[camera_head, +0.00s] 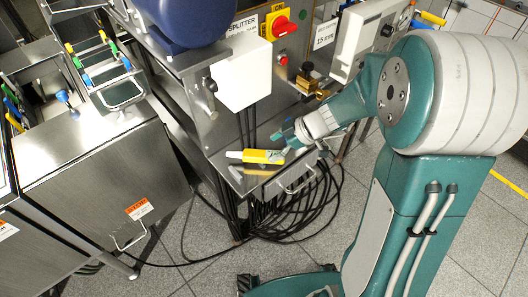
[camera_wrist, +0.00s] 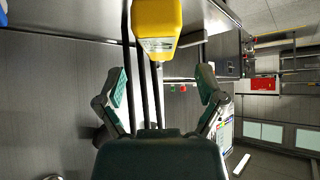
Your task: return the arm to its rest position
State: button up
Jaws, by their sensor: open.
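My arm (camera_head: 345,105) reaches from the right toward a small metal shelf in the head view. My gripper (camera_wrist: 162,90) is open in the wrist view, with its two green-padded fingers apart and nothing between them. A yellow object (camera_wrist: 157,20) with a pale end is just beyond the fingertips, at the top of the wrist view. In the head view a yellow-and-white object (camera_head: 262,156) lies on the shelf, close to the gripper's tip. I cannot tell in the head view whether they touch.
The metal shelf (camera_head: 228,165) has a handle at its front. Loose black cables (camera_head: 300,205) lie on the floor below. A white box (camera_head: 240,75) and a red-yellow switch (camera_head: 280,26) are above. A steel cabinet (camera_head: 100,185) stands left.

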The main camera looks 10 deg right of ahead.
jog(key=v, duration=0.7)
jog(key=s+d+r+m+t+h, duration=0.1)
jog(key=s+r+m+h, duration=0.3)
jog(key=s+m, duration=0.4)
jog(key=s+d+r+m+t+h, duration=0.1)
jog(key=s+r+m+h, duration=0.3)
jog(key=s, duration=0.5)
notch_tip(320, 180, up, 2)
jog(key=m+t, duration=0.1)
jog(key=m, duration=0.2)
jog(key=shift+d+r+m+t+h, duration=0.2)
jog(key=shift+d+m+t+h, duration=0.1)
jog(key=shift+m+t+h, duration=0.1)
jog(key=shift+a, duration=0.1)
